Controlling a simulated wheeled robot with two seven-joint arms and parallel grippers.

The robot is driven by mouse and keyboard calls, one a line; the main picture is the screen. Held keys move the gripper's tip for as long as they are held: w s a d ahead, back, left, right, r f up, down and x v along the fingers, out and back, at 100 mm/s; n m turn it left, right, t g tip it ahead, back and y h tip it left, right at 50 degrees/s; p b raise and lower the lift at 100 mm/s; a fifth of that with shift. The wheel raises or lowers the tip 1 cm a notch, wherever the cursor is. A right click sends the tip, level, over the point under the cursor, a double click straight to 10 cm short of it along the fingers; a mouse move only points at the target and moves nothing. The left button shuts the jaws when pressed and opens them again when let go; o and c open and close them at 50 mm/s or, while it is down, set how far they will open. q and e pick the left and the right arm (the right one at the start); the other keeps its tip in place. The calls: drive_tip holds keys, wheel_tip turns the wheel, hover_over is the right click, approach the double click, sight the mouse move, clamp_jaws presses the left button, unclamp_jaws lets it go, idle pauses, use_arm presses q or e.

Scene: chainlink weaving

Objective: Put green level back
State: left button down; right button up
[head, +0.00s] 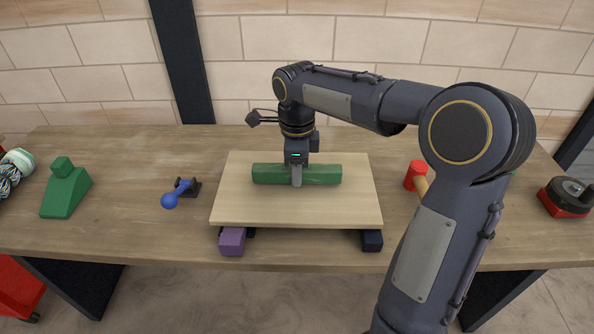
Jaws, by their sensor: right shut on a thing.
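The green level (322,174) is a long green bar lying crosswise over the light wooden board (295,212), near the board's back half. My right gripper (297,181) points down at the level's middle and is shut on it. I cannot tell whether the level touches the board or is held just above it. My left gripper is not in the head view.
The board rests on a purple block (232,241) and a dark block (372,240). A green wedge (65,190) and a blue-balled tool (172,198) lie left. A red-headed mallet (415,176) and a red-black device (567,197) are right. The table's front left is clear.

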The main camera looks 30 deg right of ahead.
drive_tip(key=shift+f, duration=0.25)
drive_tip(key=shift+f, duration=0.1)
drive_tip(key=shift+f, duration=0.1)
drive_tip(key=o, duration=1.1)
drive_tip(key=shift+c, duration=0.2)
